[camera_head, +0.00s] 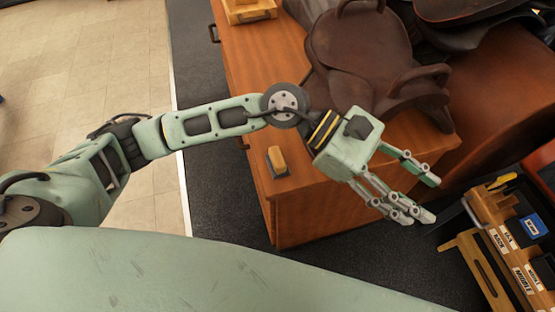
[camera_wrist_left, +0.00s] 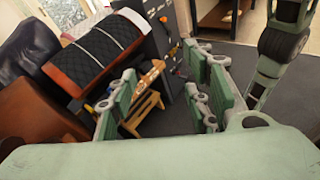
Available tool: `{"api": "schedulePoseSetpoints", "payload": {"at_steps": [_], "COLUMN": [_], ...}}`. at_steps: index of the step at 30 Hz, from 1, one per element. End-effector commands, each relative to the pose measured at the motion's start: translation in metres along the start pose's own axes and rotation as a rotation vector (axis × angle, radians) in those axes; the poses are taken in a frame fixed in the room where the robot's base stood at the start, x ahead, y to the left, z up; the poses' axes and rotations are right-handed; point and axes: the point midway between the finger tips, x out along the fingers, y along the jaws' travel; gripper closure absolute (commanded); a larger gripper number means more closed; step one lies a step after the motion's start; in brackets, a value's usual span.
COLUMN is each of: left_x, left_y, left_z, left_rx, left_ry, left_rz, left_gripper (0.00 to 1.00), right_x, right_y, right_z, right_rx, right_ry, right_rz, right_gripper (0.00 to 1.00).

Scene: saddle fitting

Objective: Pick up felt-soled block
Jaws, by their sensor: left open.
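A small wooden block (camera_head: 277,160) with a dark grey underside, which looks like the felt-soled block, sits on the left part of the brown wooden cabinet top (camera_head: 245,75). My left gripper (camera_head: 422,196) is open and empty, with its fingers pointing down-right past the cabinet's right side. It is well to the right of the block and apart from it. Its spread fingers also show in the left wrist view (camera_wrist_left: 160,102), with nothing between them. The block is not visible in the left wrist view. My right gripper is not in view.
A brown leather saddle (camera_head: 365,60) stands on the cabinet, right of the block. A wooden piece (camera_head: 249,10) lies at the far edge. A labelled wooden rack (camera_head: 500,240) stands lower right. A black quilted pad (camera_wrist_left: 100,48) lies over a stand.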

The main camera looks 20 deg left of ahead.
Motion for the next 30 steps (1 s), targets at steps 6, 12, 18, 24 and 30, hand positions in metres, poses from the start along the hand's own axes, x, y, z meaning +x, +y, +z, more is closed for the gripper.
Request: {"api": "schedulePoseSetpoints", "payload": {"at_steps": [6,12,18,24,30], "left_x": [-0.103,-0.213,-0.240,-0.233,-0.225], "left_y": [0.005,0.022,0.023,0.018,0.011], "left_z": [-0.150,-0.196,-0.209,-0.229,-0.257], "left_rx": [0.370,0.444,0.442,0.443,0.442], "left_ry": [0.730,1.129,1.219,1.215,1.213], "left_rz": [-0.310,-0.500,-0.551,-0.550,-0.550], "left_gripper": [0.55,0.55,0.55,0.55,0.55], "right_x": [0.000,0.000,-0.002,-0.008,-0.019], "right_y": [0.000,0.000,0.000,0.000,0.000], "right_z": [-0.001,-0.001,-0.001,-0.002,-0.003], "right_rx": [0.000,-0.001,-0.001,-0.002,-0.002], "right_ry": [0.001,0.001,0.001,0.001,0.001], "right_rz": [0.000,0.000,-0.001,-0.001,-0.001], "right_gripper": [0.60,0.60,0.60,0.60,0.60]}}
